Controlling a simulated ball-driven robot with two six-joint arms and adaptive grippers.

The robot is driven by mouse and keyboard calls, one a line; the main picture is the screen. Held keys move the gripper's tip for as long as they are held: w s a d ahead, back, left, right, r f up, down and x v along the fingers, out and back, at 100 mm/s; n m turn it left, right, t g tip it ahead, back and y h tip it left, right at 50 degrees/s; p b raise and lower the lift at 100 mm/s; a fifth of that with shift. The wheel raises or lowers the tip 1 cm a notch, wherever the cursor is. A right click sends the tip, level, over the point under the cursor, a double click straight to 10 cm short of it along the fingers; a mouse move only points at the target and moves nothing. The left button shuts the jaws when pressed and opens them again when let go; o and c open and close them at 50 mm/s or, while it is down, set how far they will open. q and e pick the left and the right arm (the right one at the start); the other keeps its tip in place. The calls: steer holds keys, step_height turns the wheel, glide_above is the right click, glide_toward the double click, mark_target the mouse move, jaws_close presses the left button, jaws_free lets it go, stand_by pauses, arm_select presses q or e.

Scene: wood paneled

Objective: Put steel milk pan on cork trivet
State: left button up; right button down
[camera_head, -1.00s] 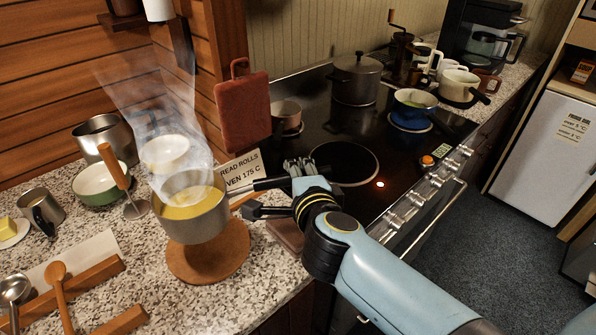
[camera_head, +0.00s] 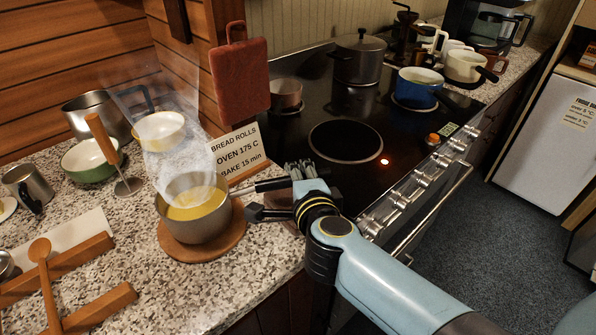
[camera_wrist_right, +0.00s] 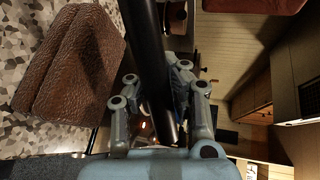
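The steel milk pan (camera_head: 187,222) holds steaming yellow liquid and is upright above the round cork trivet (camera_head: 234,239). Its base is within the trivet's outline; I cannot tell for sure whether it touches the cork or hovers just over it. My right gripper (camera_head: 297,176) is shut on the pan's dark handle (camera_head: 268,186), to the right of the pan. In the right wrist view the black handle (camera_wrist_right: 148,50) runs between the fingers of the right gripper (camera_wrist_right: 158,80). My left gripper is not in view.
A recipe card (camera_head: 238,153) stands right behind the pan. A whisk (camera_head: 107,146), green bowl (camera_head: 88,160) and steel mug (camera_head: 28,186) are to the left. The stove (camera_head: 346,142) is to the right, with a blue pan (camera_head: 417,88) on it.

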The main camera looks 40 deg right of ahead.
steer(key=shift+f, duration=0.3)
stand_by(0.5)
steer(key=c, duration=1.2)
jaws_free()
steer(key=shift+f, duration=0.1)
steer(key=shift+s, duration=0.15)
